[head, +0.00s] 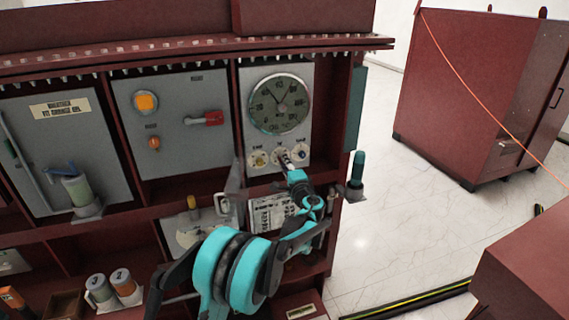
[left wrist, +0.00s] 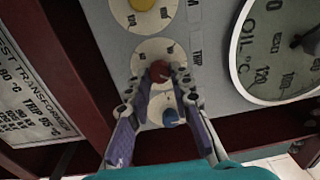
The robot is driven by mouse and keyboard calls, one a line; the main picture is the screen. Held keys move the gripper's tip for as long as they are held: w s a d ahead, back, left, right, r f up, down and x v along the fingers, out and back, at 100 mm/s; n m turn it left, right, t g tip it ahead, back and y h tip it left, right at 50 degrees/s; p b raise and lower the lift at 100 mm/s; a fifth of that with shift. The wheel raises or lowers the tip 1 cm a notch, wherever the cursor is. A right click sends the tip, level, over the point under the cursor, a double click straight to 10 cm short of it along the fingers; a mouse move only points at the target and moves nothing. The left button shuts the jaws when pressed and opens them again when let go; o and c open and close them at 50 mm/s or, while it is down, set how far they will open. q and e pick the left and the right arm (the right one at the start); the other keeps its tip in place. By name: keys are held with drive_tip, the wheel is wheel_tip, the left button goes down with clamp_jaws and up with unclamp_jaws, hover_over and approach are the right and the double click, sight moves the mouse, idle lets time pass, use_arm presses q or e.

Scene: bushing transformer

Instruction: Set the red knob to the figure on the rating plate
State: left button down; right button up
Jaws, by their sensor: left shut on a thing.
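The red knob (left wrist: 160,72) sits in the middle of a row of three on a grey panel, on a pale round dial. My left gripper (left wrist: 157,82) has its fingertips on either side of the red knob, shut on it. In the head view my left gripper (head: 285,160) covers most of this knob. The rating plate (left wrist: 30,100) shows at the left of the left wrist view, cut off by the edge. I read "TRIP" and a °C figure, perhaps 95, but not surely. In the head view, the plate (head: 268,213) is partly behind my arm.
A yellow knob (head: 258,159) and a blue knob (head: 300,153) flank the red one. A round oil gauge (head: 280,104) is above them. A red-handled switch (head: 205,118) is on the panel to the left. A teal-topped cylinder (head: 356,175) stands out at the right corner.

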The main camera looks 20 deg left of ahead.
use_arm(q)
drive_tip(key=shift+n, duration=1.2)
drive_tip(key=c, duration=1.3)
unclamp_jaws()
drive_tip(key=shift+c, duration=0.2)
drive_tip(key=shift+s, duration=0.1)
drive_tip(key=v, duration=1.1)
drive_tip(key=shift+s+d, duration=0.25)
drive_tip(key=shift+s, duration=0.1)
drive_tip(key=shift+f, duration=0.1)
